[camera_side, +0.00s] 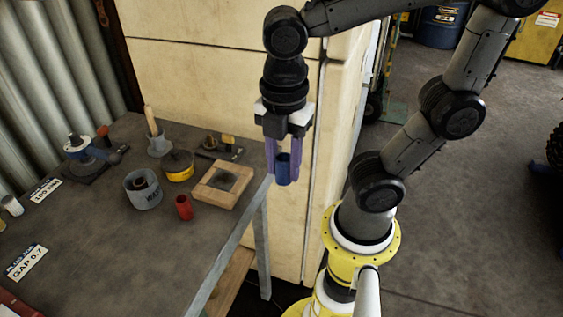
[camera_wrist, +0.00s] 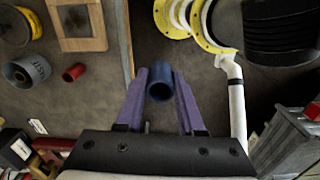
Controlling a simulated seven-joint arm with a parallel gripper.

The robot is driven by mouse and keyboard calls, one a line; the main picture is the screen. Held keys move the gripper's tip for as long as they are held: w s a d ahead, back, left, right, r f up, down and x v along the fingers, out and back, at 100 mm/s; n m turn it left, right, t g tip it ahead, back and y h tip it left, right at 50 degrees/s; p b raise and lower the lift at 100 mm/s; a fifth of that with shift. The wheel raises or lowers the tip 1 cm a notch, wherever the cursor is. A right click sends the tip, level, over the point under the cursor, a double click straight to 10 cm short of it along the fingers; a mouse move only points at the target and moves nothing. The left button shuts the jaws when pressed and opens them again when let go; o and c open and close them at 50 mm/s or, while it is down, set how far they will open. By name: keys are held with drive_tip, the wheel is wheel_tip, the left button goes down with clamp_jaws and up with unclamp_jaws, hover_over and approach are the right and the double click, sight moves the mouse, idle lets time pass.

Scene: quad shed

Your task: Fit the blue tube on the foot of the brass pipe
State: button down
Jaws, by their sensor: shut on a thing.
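The blue tube (camera_side: 283,166) is held between the purple fingers of my gripper (camera_side: 284,180), which is shut on it. In the wrist view the tube (camera_wrist: 160,88) shows its round open end between the fingertips (camera_wrist: 160,74). In that view the tube lies to the right of the table edge, with floor behind it. I cannot clearly pick out a brass pipe or its foot in either view.
The dark table (camera_side: 105,235) carries a red tube (camera_side: 184,208), a grey pot (camera_side: 143,198), a yellow tin (camera_side: 178,173) and a wooden-framed block (camera_side: 203,195). A cream cabinet (camera_side: 210,70) stands behind. The table's near middle is clear.

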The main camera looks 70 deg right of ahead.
drive_tip(key=w+d+r, duration=0.1)
drive_tip(key=w+r, duration=0.1)
drive_tip(key=w, duration=0.6)
drive_tip(key=w+d+r, duration=0.1)
drive_tip(key=w+r, duration=0.1)
drive_tip(key=w, duration=0.6)
drive_tip(key=w+d+f+m, duration=0.1)
drive_tip(key=w+d+f, duration=0.1)
drive_tip(key=w+d, duration=0.1)
drive_tip(key=w+d+f+m, duration=0.1)
drive_tip(key=w+d+f, duration=0.1)
drive_tip(key=w+d, duration=0.2)
drive_tip(key=w+d+f+m, duration=0.2)
drive_tip(key=w+d, duration=0.1)
drive_tip(key=d, duration=0.3)
drive_tip(key=shift+w+d+f, duration=0.15)
drive_tip(key=shift+w+f, duration=0.1)
drive_tip(key=shift+f, duration=0.1)
drive_tip(key=shift+s+d+f, duration=0.1)
drive_tip(key=shift+d+f, duration=0.2)
drive_tip(key=shift+d, duration=0.1)
drive_tip(key=shift+f, duration=1.8)
drive_tip(key=shift+f, duration=2.25)
drive_tip(key=shift+c, duration=2.2)
unclamp_jaws()
